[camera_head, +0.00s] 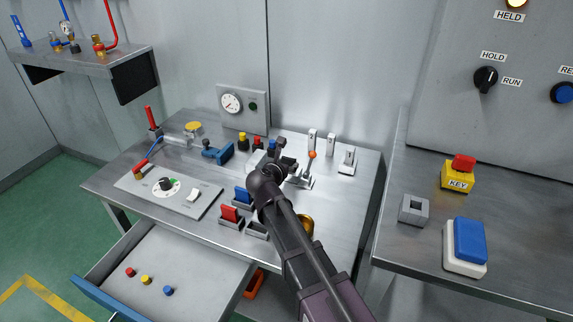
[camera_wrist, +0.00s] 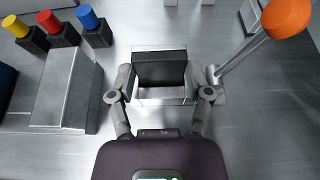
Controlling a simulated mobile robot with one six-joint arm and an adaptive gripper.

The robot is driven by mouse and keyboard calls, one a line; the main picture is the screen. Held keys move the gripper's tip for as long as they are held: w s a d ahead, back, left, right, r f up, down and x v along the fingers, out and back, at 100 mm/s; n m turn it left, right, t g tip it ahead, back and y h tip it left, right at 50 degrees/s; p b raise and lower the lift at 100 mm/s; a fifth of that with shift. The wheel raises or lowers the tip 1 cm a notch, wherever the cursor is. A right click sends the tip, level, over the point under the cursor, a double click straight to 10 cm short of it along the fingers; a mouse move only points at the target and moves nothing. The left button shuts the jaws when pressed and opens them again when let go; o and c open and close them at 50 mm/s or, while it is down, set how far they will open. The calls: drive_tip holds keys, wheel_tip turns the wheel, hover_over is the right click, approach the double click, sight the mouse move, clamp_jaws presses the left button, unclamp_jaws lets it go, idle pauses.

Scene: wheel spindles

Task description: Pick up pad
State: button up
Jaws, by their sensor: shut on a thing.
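The pad appears to be a dark, nearly black block (camera_wrist: 161,67) in the wrist view, sitting in or just over a silver metal frame (camera_wrist: 160,101). My gripper (camera_wrist: 163,84) has one finger on each side of the block and is shut on it. Whether the block is seated in the frame or lifted clear of it cannot be told. In the head view my gripper (camera_head: 279,164) is over the middle of the bench, and my arm hides most of the spot below it.
A lever with an orange ball (camera_wrist: 286,17) stands close to the right finger. Blue (camera_wrist: 88,17), red (camera_wrist: 48,21) and yellow (camera_wrist: 15,26) knobs stand at upper left. Red (camera_head: 229,213) and blue (camera_head: 243,195) blocks sit in holders on the bench. An open drawer (camera_head: 190,275) is at front left.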

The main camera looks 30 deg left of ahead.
wheel_tip(320, 180, up, 9)
drive_tip(key=p, duration=0.8)
drive_tip(key=shift+f, duration=0.2)
drive_tip(key=shift+r, duration=0.1)
idle(0.3)
